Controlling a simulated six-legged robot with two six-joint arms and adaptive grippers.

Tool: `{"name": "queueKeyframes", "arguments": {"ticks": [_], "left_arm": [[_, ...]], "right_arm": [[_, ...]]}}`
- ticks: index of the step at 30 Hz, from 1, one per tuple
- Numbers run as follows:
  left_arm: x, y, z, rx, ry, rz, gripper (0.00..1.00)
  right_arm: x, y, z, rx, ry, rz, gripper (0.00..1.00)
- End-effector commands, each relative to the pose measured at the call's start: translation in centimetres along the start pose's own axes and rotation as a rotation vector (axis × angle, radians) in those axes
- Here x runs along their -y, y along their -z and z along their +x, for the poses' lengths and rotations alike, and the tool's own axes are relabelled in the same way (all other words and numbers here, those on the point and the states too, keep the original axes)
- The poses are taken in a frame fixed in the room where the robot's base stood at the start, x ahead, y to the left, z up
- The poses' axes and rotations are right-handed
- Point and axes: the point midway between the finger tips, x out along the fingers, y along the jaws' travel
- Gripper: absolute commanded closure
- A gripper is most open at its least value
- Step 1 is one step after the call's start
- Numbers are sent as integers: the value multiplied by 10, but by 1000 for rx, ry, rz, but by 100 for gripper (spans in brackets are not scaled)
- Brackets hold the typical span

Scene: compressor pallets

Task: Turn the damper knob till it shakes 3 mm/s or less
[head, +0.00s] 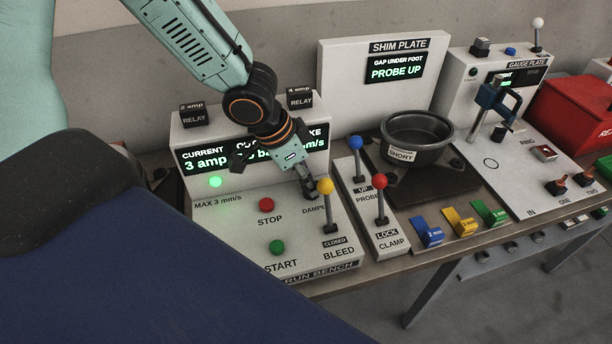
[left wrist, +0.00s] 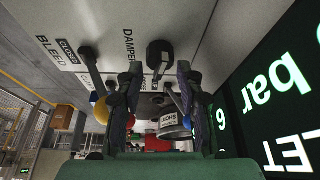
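The run bench (head: 235,222) carries a black damper knob (left wrist: 160,52), seen in the left wrist view beside its DAMPER label; in the head view my gripper covers it. My left gripper (head: 310,192) points down at the knob. In the left wrist view its fingers (left wrist: 159,72) are apart, with the knob just beyond and between the tips; I cannot tell whether they touch it. The bench display (head: 205,160) reads CURRENT 3 amp, but my arm hides the shake number, leaving only "mm/s". The panel says MAX 3 mm/s, and a green lamp (head: 215,182) is lit. My right gripper is out of view.
A yellow-topped bleed lever (head: 326,187), marked CLOSED, stands close beside my left gripper. Blue probe (head: 355,143) and red clamp (head: 380,181) levers stand to the right. Red stop (head: 266,205) and green start (head: 277,247) buttons sit left. A dark pot (head: 418,150) stands farther right.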

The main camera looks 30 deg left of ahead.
Motion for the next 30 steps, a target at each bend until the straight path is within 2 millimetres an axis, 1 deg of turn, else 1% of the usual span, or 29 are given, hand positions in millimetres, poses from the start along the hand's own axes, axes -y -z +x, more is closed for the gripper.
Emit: {"name": "queueKeyframes", "arguments": {"ticks": [1, 12, 13, 30], "left_arm": [[0, 0, 0, 0, 0, 0, 67], [0, 0, 0, 0, 0, 0, 99], [0, 0, 0, 0, 0, 0, 100], [0, 0, 0, 1, 0, 0, 100]], "right_arm": [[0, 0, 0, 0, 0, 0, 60], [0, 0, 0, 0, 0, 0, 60], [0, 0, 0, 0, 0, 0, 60], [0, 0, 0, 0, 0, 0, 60]]}}
